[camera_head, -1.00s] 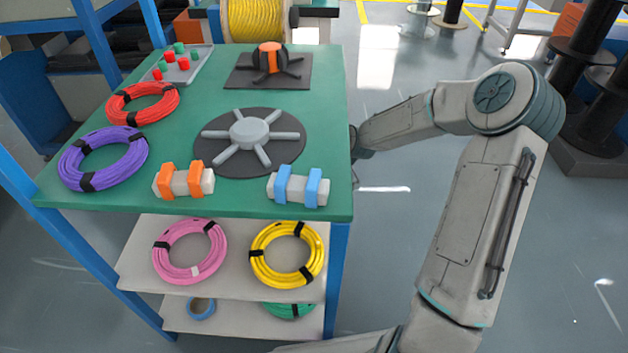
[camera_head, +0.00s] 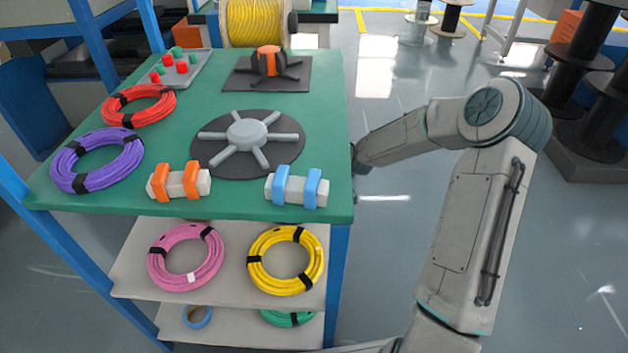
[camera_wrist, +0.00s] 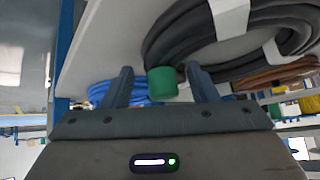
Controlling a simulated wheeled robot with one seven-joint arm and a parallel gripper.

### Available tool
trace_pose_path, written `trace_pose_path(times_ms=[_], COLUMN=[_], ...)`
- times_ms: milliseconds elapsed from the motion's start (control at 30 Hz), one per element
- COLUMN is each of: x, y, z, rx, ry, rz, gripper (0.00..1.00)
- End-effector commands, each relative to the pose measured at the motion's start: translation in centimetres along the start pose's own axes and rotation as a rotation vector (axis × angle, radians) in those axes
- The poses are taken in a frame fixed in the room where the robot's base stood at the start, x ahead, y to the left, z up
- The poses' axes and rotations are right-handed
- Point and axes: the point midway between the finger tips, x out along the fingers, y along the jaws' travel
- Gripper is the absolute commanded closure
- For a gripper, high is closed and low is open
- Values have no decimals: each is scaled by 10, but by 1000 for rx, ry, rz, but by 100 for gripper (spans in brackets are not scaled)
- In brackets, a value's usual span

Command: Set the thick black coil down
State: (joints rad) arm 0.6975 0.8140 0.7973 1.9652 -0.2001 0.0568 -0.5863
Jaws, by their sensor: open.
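The thick black coil (camera_wrist: 178,36) shows in the wrist view, at the upper right, with pale bands around it. It appears to rest against a pale shelf board (camera_wrist: 105,35). My gripper (camera_wrist: 162,80) is open, its two dark fingers apart and pointing toward the coil's near edge. A small green cylinder (camera_wrist: 161,84) shows between the fingers, in front of the coil's edge. I cannot tell whether a finger touches it or the coil. In the head view my gripper and the black coil are out of sight; only my arm shows, right of the green table.
In the wrist view a blue coil (camera_wrist: 105,94) and a brown coil (camera_wrist: 280,74) lie close by. In the head view the green table (camera_head: 315,120) holds red (camera_head: 140,106) and purple (camera_head: 97,160) coils. Open floor (camera_head: 390,270) lies right of the table.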

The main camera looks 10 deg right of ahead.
Motion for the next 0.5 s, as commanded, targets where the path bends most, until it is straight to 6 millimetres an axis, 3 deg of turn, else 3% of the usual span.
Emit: trace_pose_path(times_ms=[167,500], x=[-17,-85], y=[1,1], z=[-3,-3], rx=[1,1], ry=[1,1], rz=[2,2], gripper=[47,47])
